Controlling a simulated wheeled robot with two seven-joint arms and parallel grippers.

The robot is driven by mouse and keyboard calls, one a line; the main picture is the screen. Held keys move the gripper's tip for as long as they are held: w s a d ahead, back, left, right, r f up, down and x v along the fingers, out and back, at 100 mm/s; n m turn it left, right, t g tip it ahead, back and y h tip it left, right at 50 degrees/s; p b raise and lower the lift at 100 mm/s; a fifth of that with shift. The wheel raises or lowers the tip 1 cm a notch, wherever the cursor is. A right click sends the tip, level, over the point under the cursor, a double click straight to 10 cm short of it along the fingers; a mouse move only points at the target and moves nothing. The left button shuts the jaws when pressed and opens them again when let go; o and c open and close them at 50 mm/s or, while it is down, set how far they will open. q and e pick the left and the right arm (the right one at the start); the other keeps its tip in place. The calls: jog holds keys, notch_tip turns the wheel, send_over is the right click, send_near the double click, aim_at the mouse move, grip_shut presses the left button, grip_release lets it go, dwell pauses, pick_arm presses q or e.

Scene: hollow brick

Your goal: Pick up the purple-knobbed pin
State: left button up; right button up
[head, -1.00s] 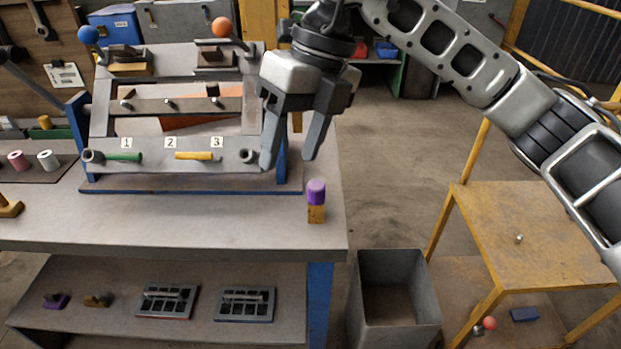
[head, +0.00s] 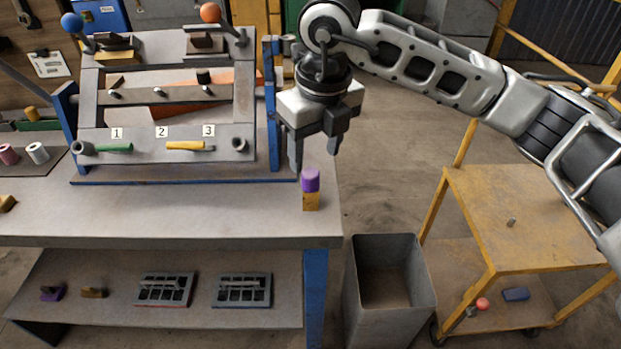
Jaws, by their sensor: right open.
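The purple-knobbed pin (head: 311,181) stands upright at the right front part of the workbench, its purple knob above a yellow-brown block (head: 311,201). My right gripper (head: 315,158) points down, open and empty. In the picture its fingers are just above the purple knob, and one fingertip comes close to it. I cannot tell whether they touch or how far behind the knob the fingers are. My left gripper is not in view.
A grey fixture with blue supports (head: 165,120), numbered 1 to 3, stands left of the pin. The workbench (head: 150,215) is clear in front of it. A grey bin (head: 390,290) stands right of the bench. A yellow cart (head: 520,215) is farther right.

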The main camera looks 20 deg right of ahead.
aim_at(311, 172)
jog(key=shift+w+a+f+p, duration=0.1)
jog(key=shift+w+f+p, duration=0.15)
jog(key=shift+f, duration=0.9)
jog(key=shift+w+a+f+p, duration=0.1)
jog(key=shift+w+f, duration=0.1)
jog(key=shift+f, duration=0.95)
jog(key=c, duration=1.2)
jog(key=shift+o, duration=0.2)
